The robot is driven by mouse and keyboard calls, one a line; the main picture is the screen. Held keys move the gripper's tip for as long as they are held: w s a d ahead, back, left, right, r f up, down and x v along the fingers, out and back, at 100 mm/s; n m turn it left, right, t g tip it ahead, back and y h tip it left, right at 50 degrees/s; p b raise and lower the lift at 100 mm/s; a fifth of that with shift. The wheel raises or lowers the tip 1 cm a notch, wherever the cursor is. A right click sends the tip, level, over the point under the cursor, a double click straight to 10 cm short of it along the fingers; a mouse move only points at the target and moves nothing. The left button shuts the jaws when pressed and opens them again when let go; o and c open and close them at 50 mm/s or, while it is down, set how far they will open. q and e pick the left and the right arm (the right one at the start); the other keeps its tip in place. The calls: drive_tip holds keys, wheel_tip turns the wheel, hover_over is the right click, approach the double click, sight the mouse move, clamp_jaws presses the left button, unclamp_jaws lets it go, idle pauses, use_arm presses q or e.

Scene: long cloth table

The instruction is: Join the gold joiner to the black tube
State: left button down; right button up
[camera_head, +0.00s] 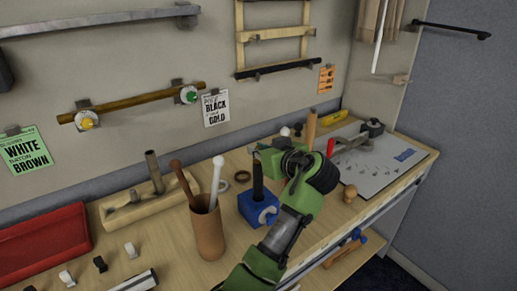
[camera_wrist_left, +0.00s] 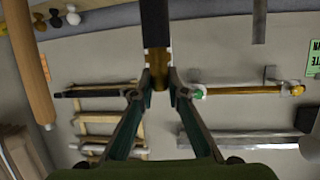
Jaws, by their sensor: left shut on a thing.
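The black tube (camera_head: 257,182) stands upright in a blue vise (camera_head: 252,208) on the bench. My left gripper (camera_head: 258,150) is at the tube's top end. In the left wrist view, its fingertips (camera_wrist_left: 159,85) are shut on the gold joiner (camera_wrist_left: 158,72). The joiner lies in line with the end of the black tube (camera_wrist_left: 155,22), and the two appear to meet. I cannot tell whether the joiner is seated on the tube. In the head view the joiner is too small to make out. My right gripper is not in view.
A brown cup (camera_head: 207,232) with rods stands left of the vise. A wooden block (camera_head: 140,204), a red tray (camera_head: 42,245) and small clips lie further left. A grey board (camera_head: 375,158) lies to the right. A card (camera_head: 215,107) reading BLACK and GOLD hangs on the wall.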

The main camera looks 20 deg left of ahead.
use_arm(q)
drive_tip(key=shift+f, duration=0.25)
drive_tip(key=c, duration=1.9)
unclamp_jaws()
